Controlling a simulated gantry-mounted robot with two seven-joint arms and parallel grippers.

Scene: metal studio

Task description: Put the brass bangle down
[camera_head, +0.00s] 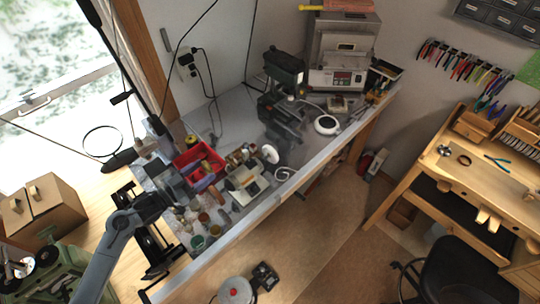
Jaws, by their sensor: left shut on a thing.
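My left arm comes in from the lower left, and its dark gripper (176,190) is over the left end of the grey workbench (300,176), beside the red bin. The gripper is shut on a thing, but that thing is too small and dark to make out. I cannot pick out the brass bangle for certain. A small brownish ring (464,160) lies on the wooden bench (437,173) at the right, far from my left gripper; I cannot tell whether it is the bangle. My right gripper is not in view.
A red bin (198,160), several small jars (203,218) and a small machine (243,178) crowd the grey workbench near my left gripper. A drill press (283,90) and a furnace (342,50) stand farther back. Pliers (497,163) lie on the wooden bench.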

